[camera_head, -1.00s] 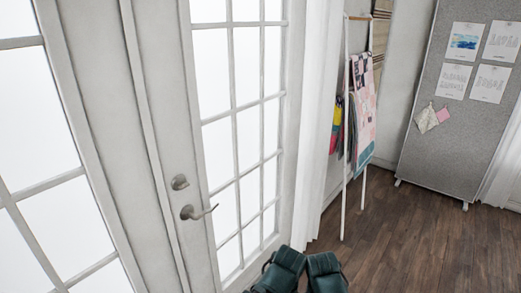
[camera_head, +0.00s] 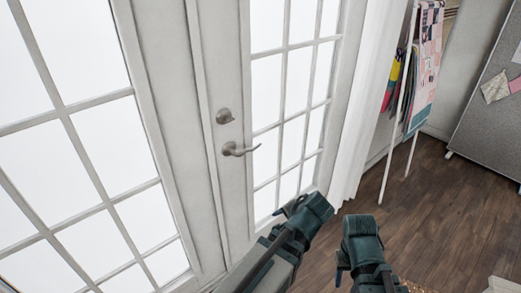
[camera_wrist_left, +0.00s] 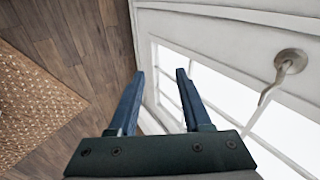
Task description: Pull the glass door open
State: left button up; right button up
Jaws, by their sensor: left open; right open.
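The white-framed double glass door (camera_head: 193,100) fills the left and middle of the head view. It looks shut. A metal lever handle (camera_head: 238,150) sits on its right leaf, below a round lock (camera_head: 224,116). The handle also shows at the upper right in the left wrist view (camera_wrist_left: 272,78). My left gripper (camera_head: 288,208) is below and right of the handle in the head view, apart from it. In the left wrist view its blue fingers (camera_wrist_left: 160,74) are spread and empty. My right gripper (camera_head: 342,274) is further right, away from the door; its fingers are mostly hidden.
A white curtain (camera_head: 365,100) hangs right of the door. A white rack with fabrics (camera_head: 428,70) and a grey pinboard (camera_head: 490,110) stand beyond it. A woven rug (camera_wrist_left: 35,105) lies on the wooden floor (camera_head: 440,215). Open floor lies right of my arms.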

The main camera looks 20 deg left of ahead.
pick_arm(q)
jog(key=w+a+m+t+y+b, duration=0.25)
jog(key=w+a+y+b, duration=0.2)
jog(key=w+a, duration=0.25)
jog(key=m+t+y+b, duration=0.2)
jog(key=m+t+b, duration=0.4)
jog(key=m+t, duration=0.1)
send_near(252, 150)
jog(key=shift+n, duration=0.35)
jog(key=x, duration=1.1)
jog(key=shift+d+f, duration=0.1)
jog(key=shift+f, duration=0.1)
pick_arm(e)
notch_tip(252, 150, down, 13)
pick_arm(q)
grip_shut()
